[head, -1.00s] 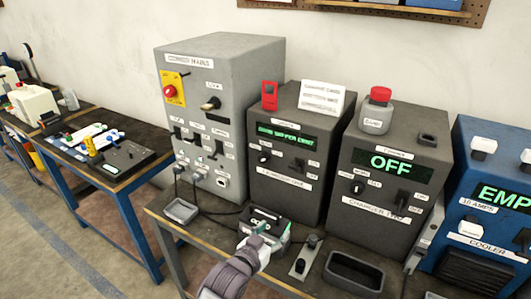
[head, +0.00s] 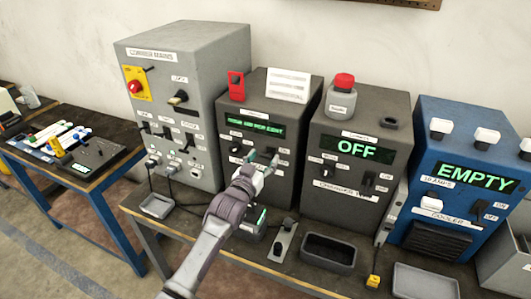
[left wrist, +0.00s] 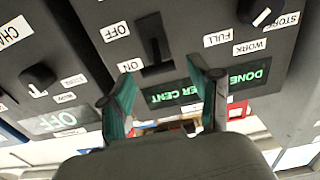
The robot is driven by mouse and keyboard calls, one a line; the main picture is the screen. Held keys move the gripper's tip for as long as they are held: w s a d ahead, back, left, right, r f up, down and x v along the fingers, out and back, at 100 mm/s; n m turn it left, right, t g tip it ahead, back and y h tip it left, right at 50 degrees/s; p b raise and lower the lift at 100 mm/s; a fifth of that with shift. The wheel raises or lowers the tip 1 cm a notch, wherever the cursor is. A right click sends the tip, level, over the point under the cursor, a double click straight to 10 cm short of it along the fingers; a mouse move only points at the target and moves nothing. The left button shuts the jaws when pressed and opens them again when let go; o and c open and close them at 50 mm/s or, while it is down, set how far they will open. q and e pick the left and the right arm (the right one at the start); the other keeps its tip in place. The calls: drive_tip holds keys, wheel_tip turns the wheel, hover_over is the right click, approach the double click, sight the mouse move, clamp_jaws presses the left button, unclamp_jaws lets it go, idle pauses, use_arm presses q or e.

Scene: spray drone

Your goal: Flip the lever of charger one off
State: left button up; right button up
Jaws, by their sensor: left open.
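Charger one (head: 290,112) is the dark grey box between the grey mains cabinet and a second dark charger; which number it bears is too small to read in the head view. Its black lever (left wrist: 154,42) shows in the left wrist view, beside OFF and ON labels; its exact position is hard to tell. My left gripper (head: 261,160) is open in front of the charger's face, below the green display, and partly hides the lever area. In the left wrist view my open fingers (left wrist: 164,85) straddle the display, with the lever just beyond them. My right gripper is out of view.
The grey mains cabinet (head: 185,65) stands left. The second charger (head: 350,115), reading OFF, and a blue EMPTY unit (head: 450,130) stand right. A dark tray (head: 328,251) and a light tray (head: 157,206) lie on the bench; a battery dock sits below my gripper.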

use_arm(q)
drive_tip(key=shift+x, duration=1.1)
drive_tip(key=shift+c, duration=0.3)
drive_tip(key=shift+f, duration=0.1)
drive_tip(key=c, duration=1.1)
drive_tip(key=shift+f+b, duration=0.15)
drive_tip(key=shift+b, duration=0.2)
drive_tip(key=f+t+b, duration=0.1)
drive_tip(key=t+b, duration=0.1)
drive_tip(key=b, duration=0.5)
drive_tip(key=shift+s+f+h, duration=0.1)
drive_tip(key=shift+s+h, duration=0.1)
drive_tip(key=shift+h, duration=0.2)
drive_tip(key=shift+t, duration=0.3)
drive_tip(key=shift+r, duration=0.25)
